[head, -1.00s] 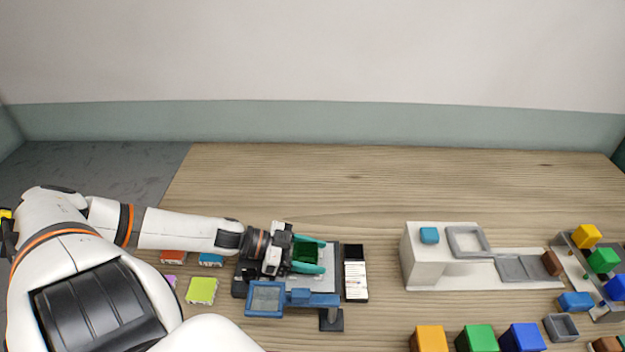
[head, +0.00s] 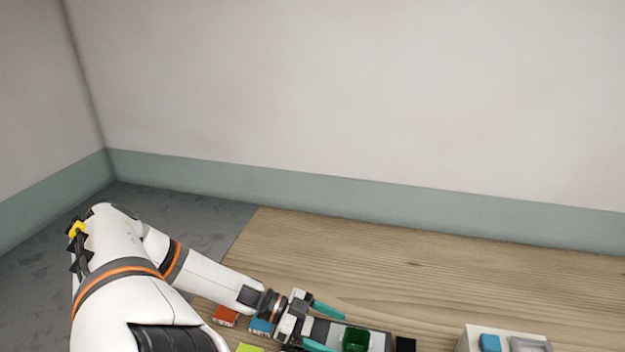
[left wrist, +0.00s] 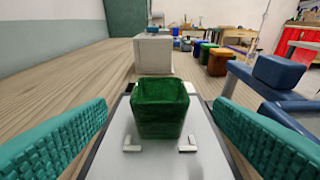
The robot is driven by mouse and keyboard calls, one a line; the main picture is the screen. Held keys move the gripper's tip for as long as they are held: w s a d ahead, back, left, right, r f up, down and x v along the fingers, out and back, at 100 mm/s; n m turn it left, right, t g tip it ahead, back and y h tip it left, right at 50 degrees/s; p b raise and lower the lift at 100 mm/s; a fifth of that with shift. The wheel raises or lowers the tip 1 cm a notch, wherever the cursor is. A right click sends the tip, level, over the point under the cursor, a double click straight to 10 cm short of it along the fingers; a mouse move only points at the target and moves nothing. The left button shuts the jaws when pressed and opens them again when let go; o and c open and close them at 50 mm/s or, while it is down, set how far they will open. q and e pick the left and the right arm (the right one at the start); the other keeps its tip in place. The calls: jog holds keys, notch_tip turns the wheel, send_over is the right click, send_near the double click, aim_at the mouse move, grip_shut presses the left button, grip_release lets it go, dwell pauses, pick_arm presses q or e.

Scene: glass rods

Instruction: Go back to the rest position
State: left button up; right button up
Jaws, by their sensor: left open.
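My left gripper (head: 338,331) is open, with its teal fingers spread apart and empty, just left of a green open-topped box (head: 356,340) in the head view. In the left wrist view the green box (left wrist: 160,108) stands upright on a grey plate (left wrist: 205,160) between small pale corner pieces. The fingers are on either side of the view, clear of the box. My left arm reaches in from the lower left. My right gripper is in neither view.
A red block (head: 226,316) and a blue block (head: 261,327) lie near my left wrist. A white stand (left wrist: 153,54) is beyond the box. A blue fixture (left wrist: 278,72) is to the right in the wrist view. The table's far part is bare.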

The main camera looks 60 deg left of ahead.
pick_arm(q)
jog(key=shift+p+v, duration=0.7)
jog(key=shift+v, duration=1.35)
